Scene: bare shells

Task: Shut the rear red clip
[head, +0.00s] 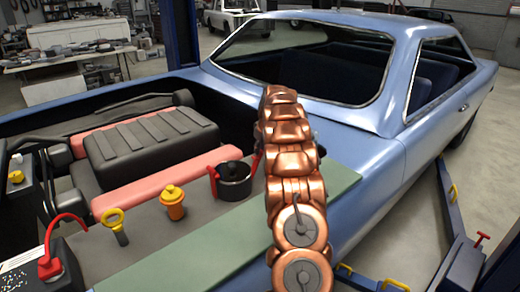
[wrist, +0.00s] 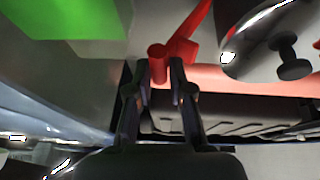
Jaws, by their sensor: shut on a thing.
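The rear red clip (wrist: 188,36) is a red lever with a rounded end. In the wrist view its end sits between the two dark fingertips of my gripper (wrist: 159,72), which is shut on it. In the head view a small part of this clip (head: 255,160) shows on the right side of the black canister (head: 234,183), next to my copper arm. My gripper is hidden behind my arm in the head view. I cannot tell from these views whether the clip is fully down.
Another red clip (head: 213,180) is on the canister's left side. An orange cap (head: 174,204), a yellow dipstick handle (head: 113,220) and a battery with a red cable (head: 60,272) stand to the left. The blue car (head: 350,115) surrounds the bay; a green mat (head: 215,240) covers its near edge.

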